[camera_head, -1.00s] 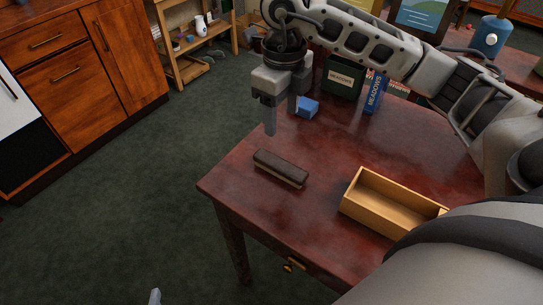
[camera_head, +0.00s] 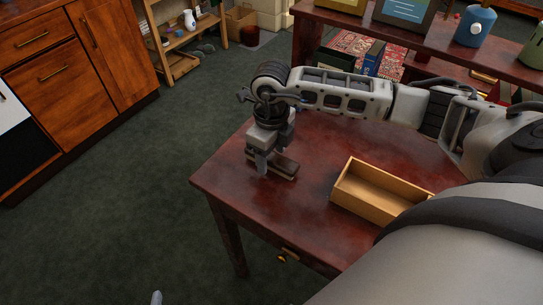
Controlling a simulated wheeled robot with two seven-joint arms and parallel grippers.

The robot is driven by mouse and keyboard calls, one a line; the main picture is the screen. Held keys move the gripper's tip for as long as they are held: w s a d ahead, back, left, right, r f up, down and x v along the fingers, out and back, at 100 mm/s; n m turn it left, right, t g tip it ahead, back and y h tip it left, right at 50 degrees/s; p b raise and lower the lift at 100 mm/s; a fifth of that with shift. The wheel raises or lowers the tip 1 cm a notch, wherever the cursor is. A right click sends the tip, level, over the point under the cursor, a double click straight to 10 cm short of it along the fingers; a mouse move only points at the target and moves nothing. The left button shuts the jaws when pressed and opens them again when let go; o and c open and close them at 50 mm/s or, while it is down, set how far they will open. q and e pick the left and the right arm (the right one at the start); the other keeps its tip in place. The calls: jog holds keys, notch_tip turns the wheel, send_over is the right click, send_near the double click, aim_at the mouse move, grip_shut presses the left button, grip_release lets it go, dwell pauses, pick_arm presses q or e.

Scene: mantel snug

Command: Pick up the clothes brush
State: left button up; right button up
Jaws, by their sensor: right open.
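The clothes brush (camera_head: 286,170), dark on top with a paler lower edge, lies on the reddish-brown table (camera_head: 225,180) near its left side. My right gripper (camera_head: 271,162) points down over it, open, with its fingers low at the brush. The near finger hides part of the brush's front, and the hand covers part of its top. I cannot tell whether the fingers touch it. A small pale tip (camera_head: 156,297) at the bottom edge may be my left gripper; too little shows to tell its state.
An open wooden box (camera_head: 345,201) stands on the table to the right of the brush. Behind my right arm are a dark green box (camera_head: 335,58) and a blue box (camera_head: 373,57). A raised shelf (camera_head: 400,30) holds a blue container (camera_head: 475,27). The floor left of the table is clear.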

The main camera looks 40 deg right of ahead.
jog(key=c, duration=1.1)
